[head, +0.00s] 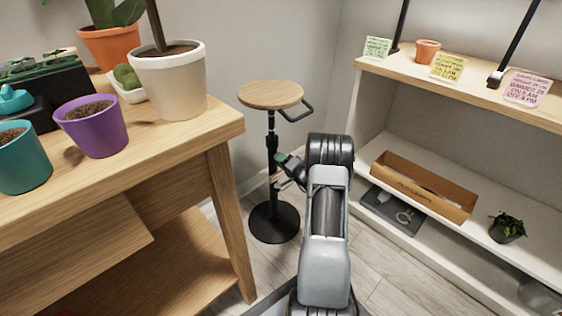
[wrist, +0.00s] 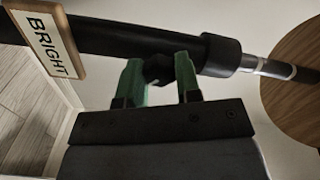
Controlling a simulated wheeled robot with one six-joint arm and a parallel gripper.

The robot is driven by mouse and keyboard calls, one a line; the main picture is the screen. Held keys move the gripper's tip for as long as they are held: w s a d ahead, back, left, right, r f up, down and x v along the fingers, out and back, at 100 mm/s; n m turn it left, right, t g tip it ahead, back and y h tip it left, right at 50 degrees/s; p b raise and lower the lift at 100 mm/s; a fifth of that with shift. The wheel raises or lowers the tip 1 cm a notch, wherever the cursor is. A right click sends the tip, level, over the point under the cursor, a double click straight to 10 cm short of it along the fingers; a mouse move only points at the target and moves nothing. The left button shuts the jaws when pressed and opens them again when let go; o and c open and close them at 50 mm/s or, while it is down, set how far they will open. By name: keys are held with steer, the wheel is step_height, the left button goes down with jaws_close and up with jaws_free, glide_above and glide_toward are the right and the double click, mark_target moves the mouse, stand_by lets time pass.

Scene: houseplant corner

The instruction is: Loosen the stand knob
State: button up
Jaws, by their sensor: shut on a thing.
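The stand has a round wooden top (head: 271,94), a black post and a round black base (head: 274,222), and it stands upright on the floor. In the wrist view its post (wrist: 110,38) runs across the picture to a collar (wrist: 220,55) and a thinner silver rod. The black stand knob (wrist: 158,69) sits on the post beside the collar. My gripper (wrist: 160,75) has green fingers, one on each side of the knob, and is shut on it. In the head view my gripper (head: 279,169) reaches the post from the right, with the knob hidden.
A wooden sign reading BRIGHT (wrist: 48,40) is on the post. A wooden table (head: 190,145) with several pots stands at left. A white shelf (head: 380,142) at right holds a cardboard box (head: 425,188) and a small plant (head: 507,228). A black handle (head: 298,112) juts from the stand's top.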

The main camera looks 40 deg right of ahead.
steer(key=shift+a+n, duration=0.1)
steer(key=shift+n, duration=3.6)
steer(key=o, duration=0.9)
steer(key=s+p, duration=0.1)
steer(key=s, duration=0.3)
steer(key=s+d+p, duration=0.1)
steer(key=s, duration=0.4)
steer(key=s+d+p, duration=0.1)
steer(key=s+p, duration=0.1)
steer(key=s, duration=0.2)
steer(key=shift+s, duration=0.35)
